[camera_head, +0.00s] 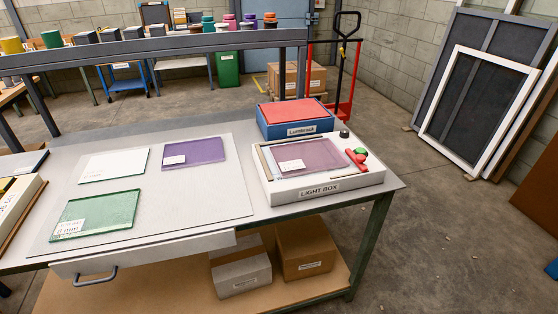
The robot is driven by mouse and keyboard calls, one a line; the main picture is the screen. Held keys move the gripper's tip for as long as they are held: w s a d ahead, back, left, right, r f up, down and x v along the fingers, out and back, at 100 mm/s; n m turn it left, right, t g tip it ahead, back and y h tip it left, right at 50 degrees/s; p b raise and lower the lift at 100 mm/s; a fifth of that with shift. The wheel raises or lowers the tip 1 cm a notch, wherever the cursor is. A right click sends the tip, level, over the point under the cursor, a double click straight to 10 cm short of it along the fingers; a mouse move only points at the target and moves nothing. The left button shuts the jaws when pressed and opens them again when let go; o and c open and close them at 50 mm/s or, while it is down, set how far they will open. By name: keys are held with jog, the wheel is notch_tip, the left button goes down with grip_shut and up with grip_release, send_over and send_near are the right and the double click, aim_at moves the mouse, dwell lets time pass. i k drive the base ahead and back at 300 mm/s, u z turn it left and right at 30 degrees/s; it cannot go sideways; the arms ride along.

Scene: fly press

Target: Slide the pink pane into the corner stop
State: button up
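The pink pane (318,153) lies flat on the white light box (285,193), near the right end of the table. It is see-through and mauve-pink, with a white label on its left part. A thin tan strip (267,162) runs along the left side of the box top and another along its back; they seem to form the corner stop at the back left. The pane lies close to these strips, but at this size I cannot tell whether it touches them. My gripper is not in view.
A red tool (356,161) with a green knob and a small black piece (344,133) sit at the box's right. A blue box (296,122) with a red top stands behind. Purple (207,151), clear (104,167) and green (110,212) panes lie left on the mat.

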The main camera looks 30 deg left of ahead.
aim_at(317, 155)
jog(key=z, duration=0.65)
jog(key=i, duration=0.1)
jog(key=u, duration=1.9)
jog(key=k, duration=0.9)
jog(key=u, duration=0.2)
jog(key=i, duration=0.9)
jog(key=z, duration=0.5)
